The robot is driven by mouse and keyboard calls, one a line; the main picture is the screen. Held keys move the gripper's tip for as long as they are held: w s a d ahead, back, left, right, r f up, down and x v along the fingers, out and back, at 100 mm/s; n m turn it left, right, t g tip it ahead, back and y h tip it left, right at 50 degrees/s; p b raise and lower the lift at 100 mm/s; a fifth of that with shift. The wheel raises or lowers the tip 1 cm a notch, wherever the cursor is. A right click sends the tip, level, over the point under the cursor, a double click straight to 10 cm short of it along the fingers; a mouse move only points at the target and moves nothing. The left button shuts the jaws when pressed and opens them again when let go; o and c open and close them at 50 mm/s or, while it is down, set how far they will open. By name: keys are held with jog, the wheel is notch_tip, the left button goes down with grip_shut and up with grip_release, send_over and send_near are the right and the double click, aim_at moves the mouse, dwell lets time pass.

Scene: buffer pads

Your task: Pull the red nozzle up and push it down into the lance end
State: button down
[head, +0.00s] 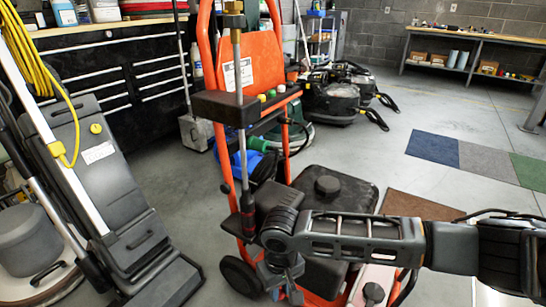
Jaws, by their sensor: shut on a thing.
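The upright lance (239,75) stands against an orange cart, and its brass end (233,8) is at the top edge of the picture. A black holder (228,106) beside the lance carries small coloured nozzles (271,94), green and yellowish. I cannot make out a red nozzle among them. My arm comes in from the right, low in front of the cart. My gripper (283,288) is at the bottom edge, well below the holder and lance end. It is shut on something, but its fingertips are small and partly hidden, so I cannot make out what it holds.
The orange cart (252,50) has a black tank (335,186) at its right. A floor machine with a yellow cable (45,75) stands close at the left. Black machines (335,95) are behind. Open floor with coloured pads (485,160) lies to the right.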

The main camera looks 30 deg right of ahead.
jog(key=w+a+r, duration=0.2)
jog(key=w+r, duration=0.3)
jog(key=w, duration=0.4)
jog(key=s+d+f, duration=0.2)
jog(key=d+f, duration=0.1)
jog(key=shift+d, duration=0.15)
jog(key=shift+r, duration=0.1)
